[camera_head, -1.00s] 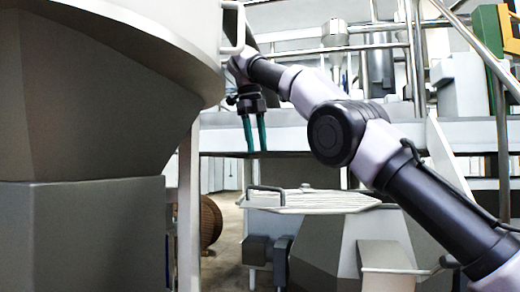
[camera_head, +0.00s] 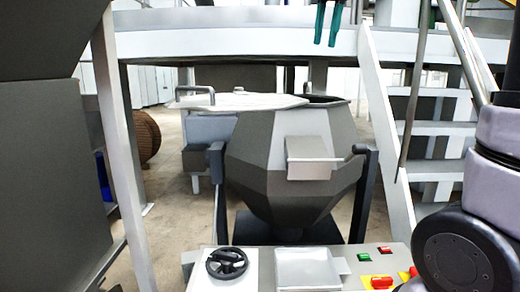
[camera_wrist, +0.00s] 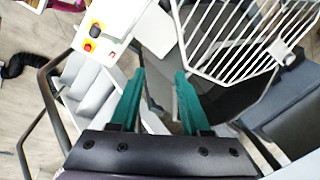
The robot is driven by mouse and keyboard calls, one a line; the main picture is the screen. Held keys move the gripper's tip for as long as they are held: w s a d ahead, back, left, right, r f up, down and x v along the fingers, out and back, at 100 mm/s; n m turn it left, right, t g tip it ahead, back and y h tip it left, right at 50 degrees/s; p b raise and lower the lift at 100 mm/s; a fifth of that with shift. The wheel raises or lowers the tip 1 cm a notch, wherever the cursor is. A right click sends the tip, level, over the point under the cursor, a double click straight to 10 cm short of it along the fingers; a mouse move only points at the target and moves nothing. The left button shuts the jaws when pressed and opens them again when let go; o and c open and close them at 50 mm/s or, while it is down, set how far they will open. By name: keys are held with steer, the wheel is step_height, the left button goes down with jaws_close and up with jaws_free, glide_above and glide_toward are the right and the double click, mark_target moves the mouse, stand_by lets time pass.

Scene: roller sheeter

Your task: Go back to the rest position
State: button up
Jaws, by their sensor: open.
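My gripper (camera_head: 328,24) hangs at the top edge of the head view, its two green fingers pointing down and apart. It is open with nothing between the fingers. In the wrist view the fingers (camera_wrist: 156,98) also stand apart and empty. Below the gripper in the head view is a grey faceted vessel (camera_head: 262,165) with its top open. A lid (camera_head: 240,101) with a handle shows at its upper left. Part of my arm fills the right side of the head view.
A control panel (camera_head: 345,283) with a black handwheel (camera_head: 226,262) and buttons stands in front. White stairs (camera_head: 437,143) rise at the right to a platform (camera_head: 230,40). In the wrist view a barred grate (camera_wrist: 243,40) lies near the right finger. Open floor (camera_head: 165,215) shows at the left.

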steer(key=s+d+f+n+t, duration=0.2)
steer(key=s+d+f+n, duration=0.1)
steer(key=s+f, duration=0.5)
steer(key=s+d+f+n+t+y, duration=0.1)
steer(key=s+d+f+n+t, duration=0.1)
steer(key=s+d+f, duration=0.3)
steer(key=s+f+n, duration=0.1)
steer(key=s+f, duration=0.2)
steer(key=f, duration=0.1)
steer(key=shift+d+n+t, duration=0.15)
steer(key=shift+n+t, duration=0.25)
steer(key=shift+s, duration=0.1)
